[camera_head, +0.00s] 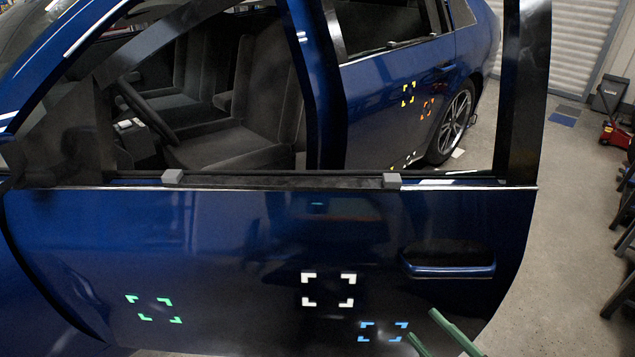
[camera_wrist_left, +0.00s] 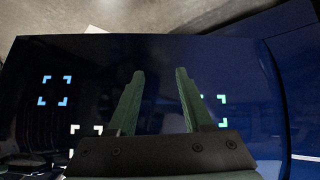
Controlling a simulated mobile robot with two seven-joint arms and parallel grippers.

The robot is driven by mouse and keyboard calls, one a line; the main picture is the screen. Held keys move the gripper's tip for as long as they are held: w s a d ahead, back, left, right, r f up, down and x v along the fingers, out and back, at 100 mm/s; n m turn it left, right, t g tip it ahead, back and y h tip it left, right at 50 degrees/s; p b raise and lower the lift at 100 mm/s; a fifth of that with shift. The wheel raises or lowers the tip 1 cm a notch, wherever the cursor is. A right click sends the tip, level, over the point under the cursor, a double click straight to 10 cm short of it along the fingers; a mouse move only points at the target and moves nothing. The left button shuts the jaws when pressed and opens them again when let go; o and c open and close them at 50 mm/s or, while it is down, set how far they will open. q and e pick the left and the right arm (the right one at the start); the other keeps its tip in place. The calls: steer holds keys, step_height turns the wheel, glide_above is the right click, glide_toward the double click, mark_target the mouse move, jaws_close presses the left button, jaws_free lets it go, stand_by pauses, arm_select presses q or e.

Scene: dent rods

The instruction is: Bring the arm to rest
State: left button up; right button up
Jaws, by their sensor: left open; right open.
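Most of both arms is out of sight.
The open blue car door (camera_head: 230,240) fills the foreground, with green marks (camera_head: 154,309), white marks (camera_head: 328,289) and a handle (camera_head: 447,265). Two grey blocks sit on its window sill. Bare floor (camera_head: 560,220) lies to the right, with a red jack (camera_head: 614,132) at the far right.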

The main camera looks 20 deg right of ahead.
steer(key=w+a+f+m+g+h, duration=0.1)
steer(key=w+f+m+g+h, duration=0.15)
steer(key=f+m, duration=0.4)
steer(key=s+a+f+m+g+y, duration=0.15)
steer(key=a+f+m+g, duration=0.4)
steer(key=a+f, duration=0.75)
arm_select(q)
steer(key=s+a+r+p, duration=0.1)
steer(key=a+r+p, duration=0.2)
steer(key=r+p, duration=0.8)
steer(key=p, duration=0.4)
steer(key=shift+s+r+n+y+p, duration=0.2)
steer(key=shift+r+n+y+p, duration=0.2)
arm_select(e)
step_height(320, 180, up, 12)
steer(key=s+d+n+h, duration=0.1)
steer(key=s+d, duration=0.1)
steer(key=d, duration=0.1)
steer(key=shift+g, duration=0.4)
arm_select(q)
steer(key=shift+c, duration=0.2)
